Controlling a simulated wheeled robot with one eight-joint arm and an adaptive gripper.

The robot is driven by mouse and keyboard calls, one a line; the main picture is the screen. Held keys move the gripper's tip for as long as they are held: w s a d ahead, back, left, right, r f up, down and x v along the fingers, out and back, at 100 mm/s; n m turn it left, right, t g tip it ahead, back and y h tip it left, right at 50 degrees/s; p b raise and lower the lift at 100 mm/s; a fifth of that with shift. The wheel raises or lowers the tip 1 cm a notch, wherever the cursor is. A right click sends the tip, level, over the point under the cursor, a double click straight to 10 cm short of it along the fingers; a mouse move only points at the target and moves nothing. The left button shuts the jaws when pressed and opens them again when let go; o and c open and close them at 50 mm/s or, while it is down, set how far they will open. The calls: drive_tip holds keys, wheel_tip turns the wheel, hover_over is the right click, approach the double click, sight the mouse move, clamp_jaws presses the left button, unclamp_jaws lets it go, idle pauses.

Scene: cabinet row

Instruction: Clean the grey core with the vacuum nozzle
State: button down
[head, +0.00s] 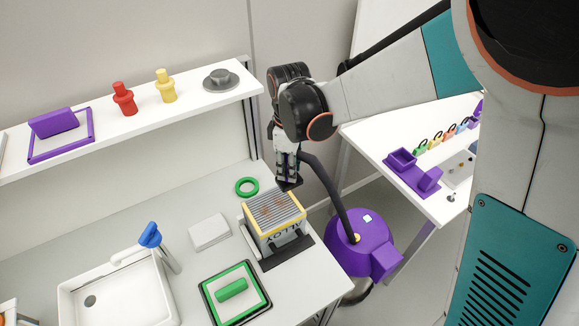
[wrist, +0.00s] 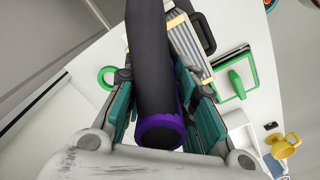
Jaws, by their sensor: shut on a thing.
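The grey core (head: 273,211) is a ribbed grey block in a yellow frame with brown patches on top. It stands on the counter in a holder marked "ALLOY". In the wrist view part of the core (wrist: 188,45) shows beyond the nozzle. My gripper (head: 287,172) is above the core's back edge, shut on the black vacuum nozzle (head: 290,186). The nozzle (wrist: 152,70) has a purple collar and lies between my fingers in the wrist view. Its end is close to the core's top; I cannot tell whether they touch. It hides part of the core in the wrist view.
A dark hose (head: 331,187) runs to the purple vacuum (head: 358,241) on the floor. A green ring (head: 247,187), a white block (head: 209,232), a green-framed tray (head: 207,290) and a sink (head: 72,296) share the counter. A shelf (head: 200,106) overhangs its back.

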drive_tip(key=shift+w+a+f+b, duration=0.1)
drive_tip(key=shift+w+f+b, duration=0.15)
drive_tip(key=shift+b, duration=0.85)
